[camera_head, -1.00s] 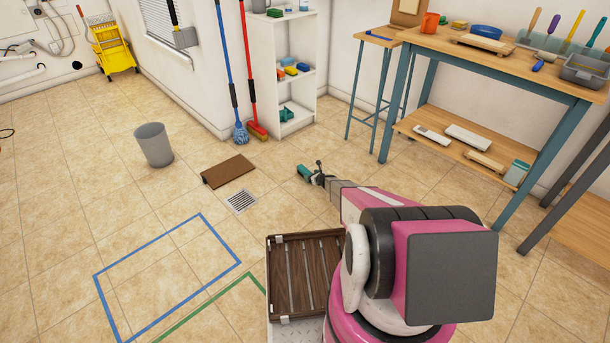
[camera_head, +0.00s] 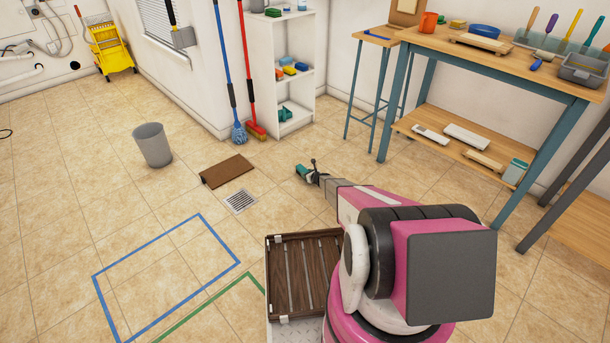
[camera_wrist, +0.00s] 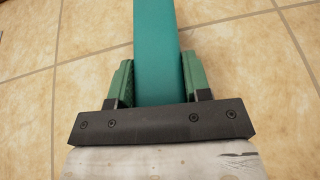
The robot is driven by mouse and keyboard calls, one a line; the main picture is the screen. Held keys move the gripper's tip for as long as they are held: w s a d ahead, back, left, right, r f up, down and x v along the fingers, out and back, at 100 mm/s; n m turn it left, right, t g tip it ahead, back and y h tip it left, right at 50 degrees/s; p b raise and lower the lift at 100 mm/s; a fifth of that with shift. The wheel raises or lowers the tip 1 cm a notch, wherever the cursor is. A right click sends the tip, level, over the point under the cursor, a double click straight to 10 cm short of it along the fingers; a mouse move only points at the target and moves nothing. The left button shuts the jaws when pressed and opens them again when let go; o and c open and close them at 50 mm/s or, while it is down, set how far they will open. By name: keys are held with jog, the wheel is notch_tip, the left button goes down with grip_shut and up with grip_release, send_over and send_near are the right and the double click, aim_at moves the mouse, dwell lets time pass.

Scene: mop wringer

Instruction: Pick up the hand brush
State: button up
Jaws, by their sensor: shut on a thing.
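The hand brush (camera_wrist: 157,50) shows in the wrist view as a long teal bar running up from between the fingers to the top edge. My gripper (camera_wrist: 158,85) has its two green-padded fingers shut on it, one on each side. In the head view my gripper (camera_head: 312,177) is at the end of my outstretched arm, over the tiled floor, and a teal end of the brush (camera_head: 302,171) sticks out to its left. The bristles cannot be made out. I cannot tell how far the brush is from the floor.
A slatted wooden tray (camera_head: 270,280) is beside my arm. A brown mat (camera_head: 228,170), floor drain (camera_head: 241,201) and grey bin (camera_head: 152,145) are to the left. A white shelf (camera_head: 277,70) stands behind, and a workbench (camera_head: 470,62) at the right. The floor around the gripper is clear.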

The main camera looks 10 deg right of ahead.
jog(key=shift+r, duration=0.15)
jog(key=shift+s+r, duration=0.1)
jog(key=shift+r, duration=0.8)
notch_tip(320, 180, up, 2)
jog(key=shift+s+r, duration=0.1)
jog(key=shift+r, duration=0.15)
jog(key=s+a+r, duration=0.4)
jog(key=s+r, duration=0.3)
jog(key=s, duration=0.3)
jog(key=s+d+r+n+g+y, duration=0.1)
jog(key=s+r, duration=0.3)
jog(key=r, duration=0.8)
jog(key=s+d+r+n+y, duration=0.1)
jog(key=s+r, duration=0.3)
jog(key=r, duration=0.9)
jog(key=s+d+r+n+g, duration=0.1)
jog(key=s+r, duration=0.3)
jog(key=r, duration=0.8)
jog(key=s+r, duration=0.8)
jog(key=s+r+n+g+y, duration=0.1)
jog(key=s+r, duration=0.7)
jog(key=s+d+r+g+y, duration=0.1)
jog(key=s+r, duration=0.7)
jog(key=shift+s+r+n, duration=0.35)
jog(key=shift+s+n, duration=0.05)
